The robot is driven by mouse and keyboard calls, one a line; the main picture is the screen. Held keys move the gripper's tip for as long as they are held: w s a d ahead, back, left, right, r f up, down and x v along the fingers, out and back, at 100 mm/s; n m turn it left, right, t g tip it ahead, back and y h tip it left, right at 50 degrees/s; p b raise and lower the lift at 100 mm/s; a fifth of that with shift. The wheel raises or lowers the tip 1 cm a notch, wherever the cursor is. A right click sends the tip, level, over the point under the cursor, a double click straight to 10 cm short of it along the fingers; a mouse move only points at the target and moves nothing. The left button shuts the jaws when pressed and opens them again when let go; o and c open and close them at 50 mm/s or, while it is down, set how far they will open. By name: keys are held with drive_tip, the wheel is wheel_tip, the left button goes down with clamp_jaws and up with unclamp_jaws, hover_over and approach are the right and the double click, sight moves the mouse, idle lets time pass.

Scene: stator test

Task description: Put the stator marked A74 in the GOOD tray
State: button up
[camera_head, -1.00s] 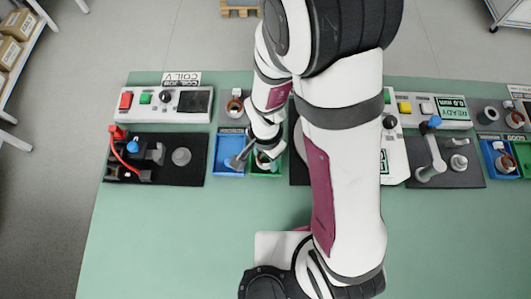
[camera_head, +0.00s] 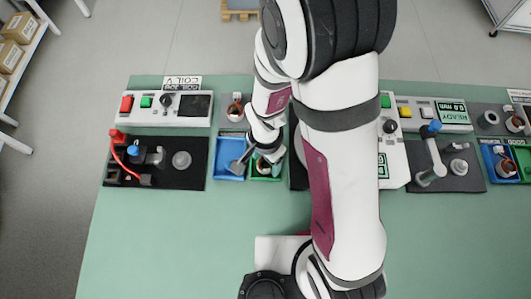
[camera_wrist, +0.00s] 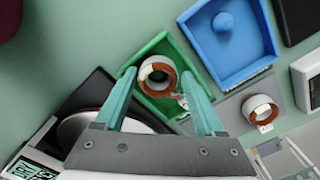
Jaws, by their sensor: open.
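In the wrist view, a white ring-shaped stator with copper windings (camera_wrist: 158,72) is in the green tray (camera_wrist: 158,47), near its corner. My gripper (camera_wrist: 158,74) is open, with one teal finger on each side of this stator in the picture. I cannot tell whether the fingers touch it. A second stator (camera_wrist: 260,110) rests on a grey pad outside the trays; it also shows in the head view (camera_head: 235,109). No A74 mark is readable on either. In the head view, my gripper hides much of the green tray (camera_head: 266,178).
A black test fixture with a red cable (camera_head: 119,152) stands at the left, below a button panel (camera_head: 187,117). More trays and stators are at the far right. The front table is clear.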

wheel_tip(320, 180, up, 16)
drive_tip(key=shift+f, duration=0.2)
idle(0.4)
drive_tip(key=s+d+r+n, duration=0.1)
drive_tip(key=s+d+r, duration=0.1)
drive_tip(key=s, duration=0.3)
drive_tip(key=s+d+r+n+y, duration=0.1)
drive_tip(key=s+d+r, duration=0.1)
drive_tip(key=s+d, duration=0.3)
drive_tip(key=shift+r+n+y, duration=0.25)
drive_tip(key=shift+n+y, duration=0.05)
drive_tip(key=shift+s, duration=0.1)
